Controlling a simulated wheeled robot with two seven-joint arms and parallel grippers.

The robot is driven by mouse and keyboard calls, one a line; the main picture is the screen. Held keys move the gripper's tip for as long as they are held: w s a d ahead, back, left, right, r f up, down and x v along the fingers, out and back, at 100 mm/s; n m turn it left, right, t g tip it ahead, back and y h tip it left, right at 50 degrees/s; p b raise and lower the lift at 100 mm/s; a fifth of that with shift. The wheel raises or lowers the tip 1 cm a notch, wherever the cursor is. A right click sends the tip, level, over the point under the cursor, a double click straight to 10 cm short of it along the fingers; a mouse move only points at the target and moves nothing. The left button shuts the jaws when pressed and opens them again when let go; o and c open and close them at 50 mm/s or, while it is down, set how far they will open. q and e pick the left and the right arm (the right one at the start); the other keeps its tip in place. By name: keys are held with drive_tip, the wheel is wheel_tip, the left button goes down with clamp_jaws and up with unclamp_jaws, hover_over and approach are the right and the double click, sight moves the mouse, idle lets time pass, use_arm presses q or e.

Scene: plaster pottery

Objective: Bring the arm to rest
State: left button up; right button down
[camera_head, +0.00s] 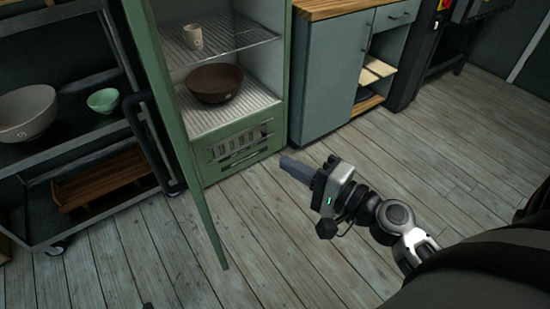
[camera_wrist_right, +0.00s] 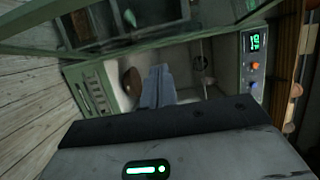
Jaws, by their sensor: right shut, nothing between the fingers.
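My right gripper (camera_head: 291,166) is shut and empty. It is held out over the plank floor, in front of the green cabinet's lower right side. In the right wrist view my right gripper's fingers (camera_wrist_right: 158,72) lie together, pointing toward the cabinet's open inside. My right arm (camera_head: 395,215) comes in from the lower right of the head view and is bent. My left gripper shows in neither view.
The green cabinet (camera_head: 215,215) stands open, with a brown bowl (camera_head: 215,83) and a pale cup (camera_head: 193,37) on its wire shelves. A dark cart (camera_head: 75,165) at left holds a grey bowl (camera_head: 27,112) and a green bowl (camera_head: 103,100). The floor at right is clear.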

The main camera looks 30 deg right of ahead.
drive_tip(key=s+a+f+n+g+h+p, duration=0.1)
drive_tip(key=s+a+f+n+g, duration=0.2)
drive_tip(key=f+n, duration=0.3)
drive_tip(key=s+a+f+n+g+h+p, duration=0.1)
drive_tip(key=s+a+f+n, duration=0.3)
drive_tip(key=n, duration=0.5)
wheel_tip(320, 180, down, 3)
drive_tip(key=shift+a+r+n+g+h, duration=0.2)
drive_tip(key=shift+a+n+g+h, duration=0.1)
drive_tip(key=shift+a+g+h, duration=0.55)
